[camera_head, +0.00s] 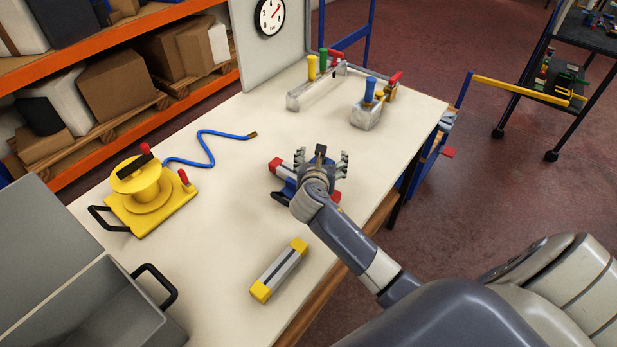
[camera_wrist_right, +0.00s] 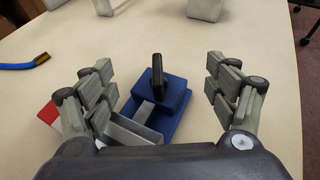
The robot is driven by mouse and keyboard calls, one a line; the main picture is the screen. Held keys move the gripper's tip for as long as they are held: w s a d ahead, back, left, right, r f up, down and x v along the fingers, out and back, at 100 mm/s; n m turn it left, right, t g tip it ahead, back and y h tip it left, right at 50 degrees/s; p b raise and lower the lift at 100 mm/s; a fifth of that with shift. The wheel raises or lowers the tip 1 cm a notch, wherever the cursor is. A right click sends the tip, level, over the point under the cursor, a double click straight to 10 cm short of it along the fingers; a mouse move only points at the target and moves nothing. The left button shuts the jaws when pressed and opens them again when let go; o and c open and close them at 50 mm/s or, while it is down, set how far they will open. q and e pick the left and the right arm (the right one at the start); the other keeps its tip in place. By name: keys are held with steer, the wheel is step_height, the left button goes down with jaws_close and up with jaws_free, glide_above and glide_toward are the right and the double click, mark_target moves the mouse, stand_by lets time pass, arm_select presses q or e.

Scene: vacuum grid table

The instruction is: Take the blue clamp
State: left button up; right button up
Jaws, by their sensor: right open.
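The blue clamp (camera_head: 285,173) with red ends lies on the white table (camera_head: 230,205), partly hidden under my right gripper (camera_head: 321,159) in the head view. In the right wrist view, the clamp's blue block (camera_wrist_right: 178,98) with a black upright handle (camera_wrist_right: 158,72) sits between the fingers of my right gripper (camera_wrist_right: 163,88). The fingers are spread wide, with a gap on both sides of the block, and hold nothing. A red end and grey rail of the clamp show at the lower left there. My left gripper is not in view.
A yellow reel (camera_head: 150,197) with a blue hose (camera_head: 205,150) is at the left. A grey bin (camera_head: 90,300) stands at the front left. A yellow-ended grey bar (camera_head: 280,270) lies near the front edge. Colored-handled fixtures (camera_head: 368,114) stand at the back right.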

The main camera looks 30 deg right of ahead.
steer(key=shift+x, duration=0.9)
steer(key=shift+w, duration=0.1)
steer(key=c, duration=0.8)
jaws_close()
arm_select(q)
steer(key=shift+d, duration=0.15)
